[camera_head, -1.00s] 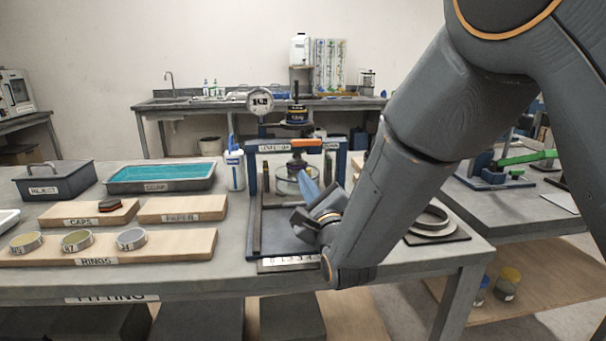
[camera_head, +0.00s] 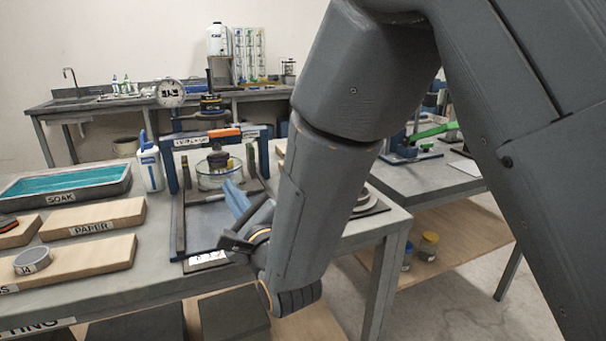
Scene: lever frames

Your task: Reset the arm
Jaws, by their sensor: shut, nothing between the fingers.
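My arm (camera_head: 300,205) comes down from the top right across the middle of the view and bends at its lower end. My gripper (camera_head: 236,196) points up and away, in front of the blue press frame (camera_head: 173,182) on the table. Its blue fingers are together with nothing between them. Part of the press base and its scale strip is hidden behind my gripper and wrist.
A glass dish (camera_head: 210,177) stands inside the press frame. A white bottle (camera_head: 150,166), the teal SOAK tray (camera_head: 65,190) and the PAPER board (camera_head: 95,218) lie to the left. A grey ring (camera_head: 32,260) sits on the front board.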

